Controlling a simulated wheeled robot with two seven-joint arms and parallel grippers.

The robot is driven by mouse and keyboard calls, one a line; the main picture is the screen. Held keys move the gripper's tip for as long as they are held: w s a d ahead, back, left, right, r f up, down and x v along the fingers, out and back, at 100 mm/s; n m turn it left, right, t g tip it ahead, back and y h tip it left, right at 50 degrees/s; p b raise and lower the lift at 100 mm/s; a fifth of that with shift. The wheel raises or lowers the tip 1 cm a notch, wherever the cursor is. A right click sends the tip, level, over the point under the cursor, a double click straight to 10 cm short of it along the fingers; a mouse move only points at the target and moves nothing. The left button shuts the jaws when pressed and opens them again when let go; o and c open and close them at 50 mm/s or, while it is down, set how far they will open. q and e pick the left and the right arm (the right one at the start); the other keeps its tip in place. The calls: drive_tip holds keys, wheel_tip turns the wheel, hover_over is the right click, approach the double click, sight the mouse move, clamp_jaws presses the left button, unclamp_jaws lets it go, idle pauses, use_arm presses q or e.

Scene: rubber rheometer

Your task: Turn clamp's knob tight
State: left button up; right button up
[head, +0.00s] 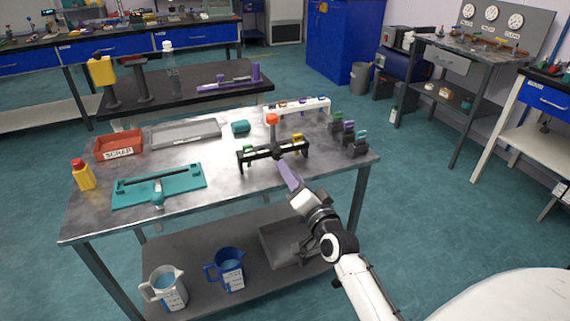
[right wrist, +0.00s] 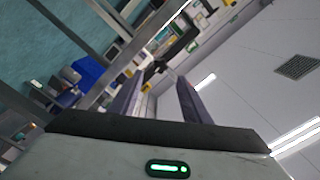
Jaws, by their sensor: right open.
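A black frame (head: 262,154) stands on the metal table, with a green piece (head: 248,155) at its left end and a yellow piece (head: 298,144) at its right. An orange knob (head: 272,119) tops its dark upright post; this looks like the clamp's knob. My right gripper (head: 284,167) has purple fingers and is just in front of the frame, lower than the knob in the picture. In the right wrist view the fingers (right wrist: 160,88) are apart with nothing held between them; a dark shape beyond them is unclear. My left gripper is out of view.
The table (head: 222,178) also holds a teal fixture (head: 185,183), red bin (head: 118,144), grey tray (head: 186,133), yellow bottle (head: 83,175), white rack (head: 320,104) and small coloured clips (head: 348,134). Jugs (head: 229,270) stand on the lower shelf.

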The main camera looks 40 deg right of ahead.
drive_tip(key=shift+v, duration=1.7)
drive_tip(key=s+a+f+n+g+y, duration=0.7)
drive_tip(key=s+a+f+n, duration=0.8)
drive_tip(key=s+a+f, duration=0.6)
drive_tip(key=s+f+g, duration=0.1)
drive_tip(key=s+f, duration=0.1)
drive_tip(key=s, duration=0.1)
drive_tip(key=shift+s+a+f+g, duration=0.15)
drive_tip(key=shift+s+a+g, duration=0.2)
drive_tip(key=shift+s+g, duration=0.05)
